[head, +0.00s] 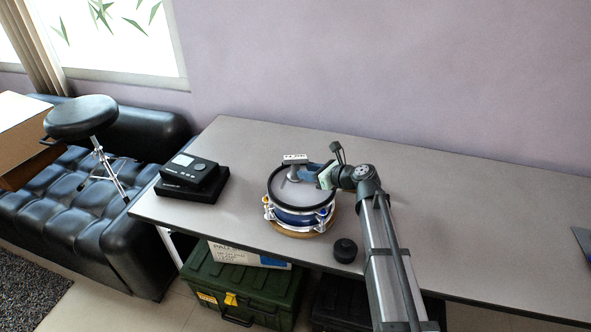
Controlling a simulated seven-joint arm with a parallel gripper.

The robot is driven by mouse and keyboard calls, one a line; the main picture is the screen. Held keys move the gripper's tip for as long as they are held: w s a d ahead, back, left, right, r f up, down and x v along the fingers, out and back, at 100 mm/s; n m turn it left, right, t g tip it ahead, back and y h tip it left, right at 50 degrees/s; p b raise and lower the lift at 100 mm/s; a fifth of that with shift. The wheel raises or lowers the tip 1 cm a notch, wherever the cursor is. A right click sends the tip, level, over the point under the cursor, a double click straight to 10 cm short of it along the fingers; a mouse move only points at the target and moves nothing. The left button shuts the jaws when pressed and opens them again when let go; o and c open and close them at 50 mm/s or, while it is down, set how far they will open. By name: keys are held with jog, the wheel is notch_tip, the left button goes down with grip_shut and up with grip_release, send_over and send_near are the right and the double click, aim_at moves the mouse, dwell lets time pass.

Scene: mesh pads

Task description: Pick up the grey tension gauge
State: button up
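A small grey device with a pale flat top, which looks like the tension gauge (294,159), stands on the mesh head of a blue drum pad (297,216). My gripper (309,173) is low over the right part of the drum head, just right of the gauge and pointing at it. The fingers are small and partly merge with the gauge in this view. I cannot tell whether they touch it or how far apart they are.
The drum sits on a round wooden base (302,234) on the grey table (460,215). A black module (190,170) on a black box stands at the left. A black round knob-like object (345,250) lies near the front edge. The table right of my arm is mostly clear.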

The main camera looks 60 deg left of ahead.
aim_at(295, 166)
jog(key=x, duration=0.5)
jog(key=shift+w+a+r, duration=0.1)
grip_shut()
dwell(0.3)
